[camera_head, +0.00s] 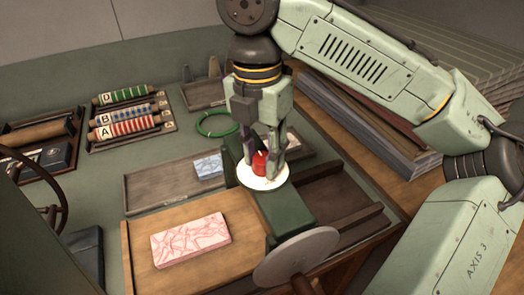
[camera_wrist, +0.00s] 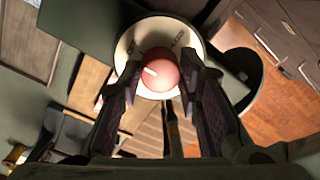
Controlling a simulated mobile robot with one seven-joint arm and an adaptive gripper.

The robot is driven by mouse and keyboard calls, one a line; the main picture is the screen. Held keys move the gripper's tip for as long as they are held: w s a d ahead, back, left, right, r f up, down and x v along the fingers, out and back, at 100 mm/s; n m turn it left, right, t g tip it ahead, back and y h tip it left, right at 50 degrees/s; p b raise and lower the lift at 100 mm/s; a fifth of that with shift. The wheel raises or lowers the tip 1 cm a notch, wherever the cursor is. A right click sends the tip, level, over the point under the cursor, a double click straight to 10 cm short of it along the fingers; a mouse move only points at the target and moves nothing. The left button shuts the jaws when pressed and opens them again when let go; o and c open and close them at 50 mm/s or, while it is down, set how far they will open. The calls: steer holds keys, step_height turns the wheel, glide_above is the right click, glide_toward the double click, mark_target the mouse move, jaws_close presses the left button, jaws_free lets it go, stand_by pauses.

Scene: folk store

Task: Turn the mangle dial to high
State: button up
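The mangle dial (camera_head: 277,183) is a round white plate with a red knob (camera_head: 260,163) at its centre, on the mangle's dark green beam. The knob (camera_wrist: 158,70) shows there as a shiny reddish ball. My gripper (camera_head: 266,170) points down over the dial. Its two fingers (camera_wrist: 160,76) stand on either side of the knob with no clear gap. The knob's pointer, if any, is hidden, so I cannot tell the setting.
A pink patterned block (camera_head: 190,240) lies on the wooden board in front. A blue patterned block (camera_head: 208,166) and a green ring (camera_head: 216,124) lie behind. Labelled rollers (camera_head: 127,125) sit in a rack at left. A grey disc (camera_head: 296,256) stands at the beam's near end.

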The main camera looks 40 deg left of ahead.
steer(key=c, duration=0.6)
steer(key=shift+c, duration=0.2)
